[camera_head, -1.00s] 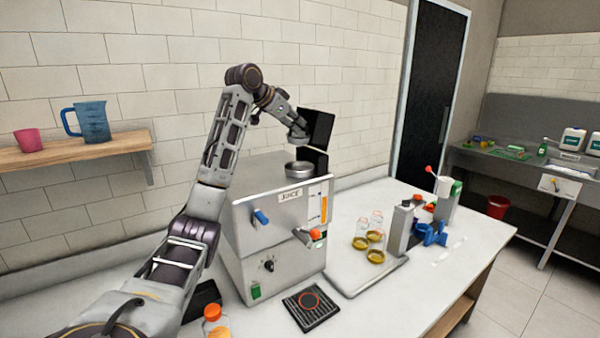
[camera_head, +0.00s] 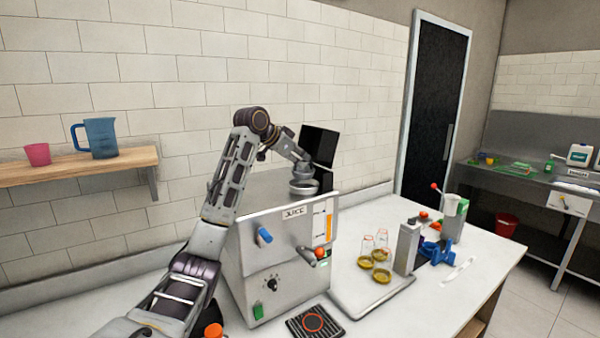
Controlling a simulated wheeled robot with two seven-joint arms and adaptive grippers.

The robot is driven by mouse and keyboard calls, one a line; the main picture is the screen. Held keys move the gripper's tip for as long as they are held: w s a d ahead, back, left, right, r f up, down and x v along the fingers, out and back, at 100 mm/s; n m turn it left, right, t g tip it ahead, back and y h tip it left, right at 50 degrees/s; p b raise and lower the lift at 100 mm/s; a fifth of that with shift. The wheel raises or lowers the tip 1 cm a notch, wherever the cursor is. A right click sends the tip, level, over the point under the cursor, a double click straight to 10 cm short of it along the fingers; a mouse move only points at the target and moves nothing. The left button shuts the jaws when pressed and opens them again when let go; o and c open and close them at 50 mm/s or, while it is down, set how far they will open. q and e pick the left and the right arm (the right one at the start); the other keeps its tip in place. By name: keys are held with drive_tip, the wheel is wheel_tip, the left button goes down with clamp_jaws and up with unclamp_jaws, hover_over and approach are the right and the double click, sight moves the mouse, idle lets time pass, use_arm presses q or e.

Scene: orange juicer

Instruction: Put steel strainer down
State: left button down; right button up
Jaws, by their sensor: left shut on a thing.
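The steel strainer (camera_head: 304,187) is a small round metal bowl at the top of the juicer, near its right front edge. My left gripper (camera_head: 305,168) is shut on the strainer from above and behind. The fingertips are small in view and partly hidden by the wrist. The juicer (camera_head: 262,262) is a grey metal box marked JUICE, with a blue knob, a black dial and an orange-tipped lever. I cannot tell whether the strainer touches the juicer's top. My right gripper is not in view.
A black panel (camera_head: 319,145) stands behind the strainer. Several glass jars with yellow lids (camera_head: 381,276) and a grey and blue device (camera_head: 407,247) stand right of the juicer. A black drip grate (camera_head: 315,322) lies in front. A wall shelf (camera_head: 80,167) holds a blue jug (camera_head: 100,138).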

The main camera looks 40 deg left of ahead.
sight(300, 170)
use_arm(q)
drive_tip(key=shift+f, duration=2.05)
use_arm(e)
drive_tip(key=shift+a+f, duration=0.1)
use_arm(q)
drive_tip(key=c, duration=1.5)
unclamp_jaws()
drive_tip(key=shift+f, duration=0.1)
drive_tip(key=shift+c, duration=0.2)
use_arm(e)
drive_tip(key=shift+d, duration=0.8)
